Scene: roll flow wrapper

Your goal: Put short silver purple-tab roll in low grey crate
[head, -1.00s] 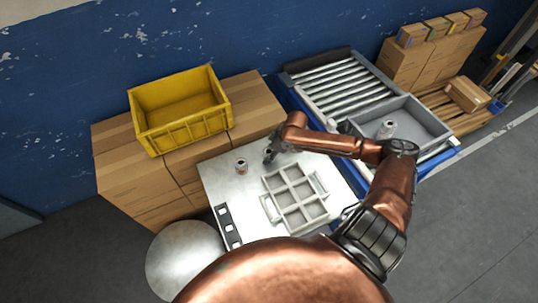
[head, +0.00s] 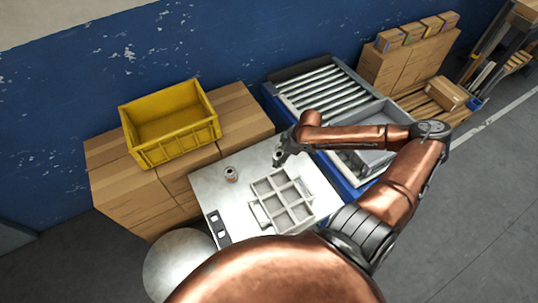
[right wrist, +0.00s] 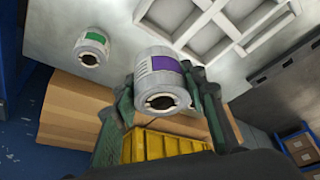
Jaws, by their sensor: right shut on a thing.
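A silver roll with a purple tab (right wrist: 165,72) is held between the fingers of my right gripper (right wrist: 165,105) in the right wrist view. In the head view, my right gripper (head: 279,158) is over the back of the white table with the roll (head: 278,152) in it, apparently raised above the surface. The low grey crate (head: 402,113) sits on the roller conveyor to the right, and my right arm crosses in front of it and hides much of its inside. My left gripper is not in view.
A silver roll with a green tab (right wrist: 92,47) stands on the table; it also shows in the head view (head: 231,174). A grey divided tray (head: 283,203) lies on the table. A yellow crate (head: 170,122) sits on cardboard boxes at the left. Conveyor rollers (head: 318,90) lie behind the grey crate.

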